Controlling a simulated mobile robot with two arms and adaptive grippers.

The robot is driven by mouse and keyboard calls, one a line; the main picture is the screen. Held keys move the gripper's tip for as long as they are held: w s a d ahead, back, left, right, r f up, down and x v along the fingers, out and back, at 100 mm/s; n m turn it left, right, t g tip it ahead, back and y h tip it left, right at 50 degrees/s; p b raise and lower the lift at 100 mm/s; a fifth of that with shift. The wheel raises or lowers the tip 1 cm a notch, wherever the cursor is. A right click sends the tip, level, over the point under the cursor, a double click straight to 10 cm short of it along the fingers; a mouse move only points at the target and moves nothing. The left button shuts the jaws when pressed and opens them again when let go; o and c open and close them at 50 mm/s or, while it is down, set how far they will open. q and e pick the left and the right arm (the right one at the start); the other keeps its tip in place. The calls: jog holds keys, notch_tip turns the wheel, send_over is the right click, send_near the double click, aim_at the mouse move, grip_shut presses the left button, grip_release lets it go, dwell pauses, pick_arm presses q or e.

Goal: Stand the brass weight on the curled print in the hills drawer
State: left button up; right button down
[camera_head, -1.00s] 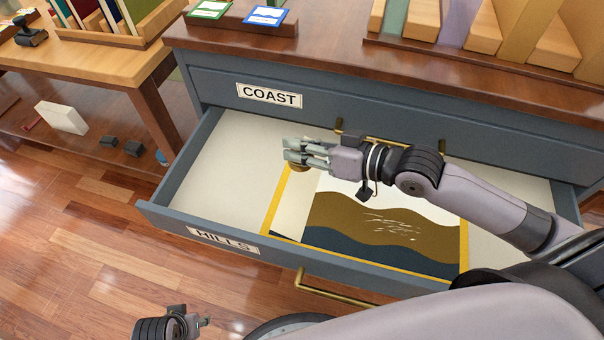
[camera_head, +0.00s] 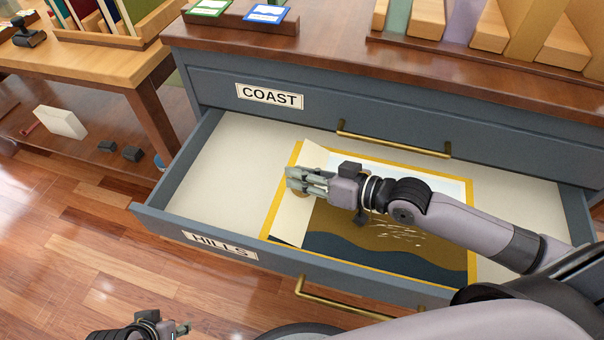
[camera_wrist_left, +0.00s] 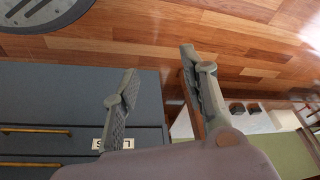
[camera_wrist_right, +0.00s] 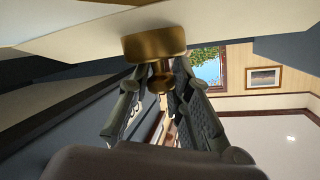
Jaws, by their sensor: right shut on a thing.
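The hills drawer (camera_head: 222,142) is pulled open below the closed coast drawer. A landscape print (camera_head: 345,245) with a yellow border lies in it, its left part (camera_head: 292,219) curled over and showing a pale back. My right gripper (camera_head: 292,180) is over that curled part, shut on the brass weight. The brass weight (camera_wrist_right: 154,43) shows clearly in the right wrist view, gripped by its narrow stem with its wide base at or close to the paper; I cannot tell if they touch. My left gripper (camera_wrist_left: 160,85) is open and empty, outside the drawer over the floor.
The hills drawer's front wall and brass handle (camera_head: 340,302) stand between the drawer and me. The coast drawer's handle (camera_head: 392,138) juts out above the print. A wooden side table (camera_head: 95,65) stands at the left.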

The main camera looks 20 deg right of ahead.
aim_at(326, 203)
pick_arm(q)
jog(key=shift+s+r, duration=0.15)
jog(key=shift+r, duration=0.25)
pick_arm(e)
jog(key=shift+f, duration=0.3)
